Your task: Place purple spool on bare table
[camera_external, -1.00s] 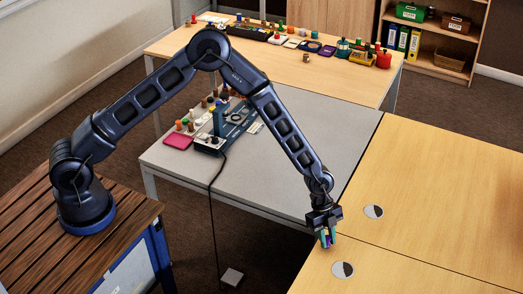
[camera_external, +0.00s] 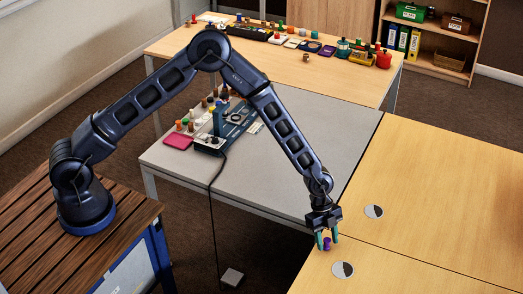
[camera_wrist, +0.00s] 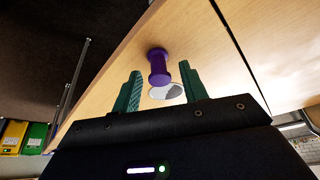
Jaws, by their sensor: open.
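The purple spool (camera_external: 327,243) stands on the bare wooden table (camera_external: 420,200) near its left corner in the external view. In the wrist view the purple spool (camera_wrist: 158,67) shows between the two teal fingers, with wood showing around it. My gripper (camera_external: 327,240) is open, its fingers on either side of the spool. In the wrist view my gripper (camera_wrist: 160,80) has a visible gap between each finger and the spool. The spool's far side is hidden.
A round grommet (camera_external: 343,269) lies close to the spool, and another (camera_external: 373,211) lies further back. The grey table (camera_external: 270,155) adjoins on the left and holds a dark blue device (camera_external: 225,130). The wooden tabletop to the right is clear.

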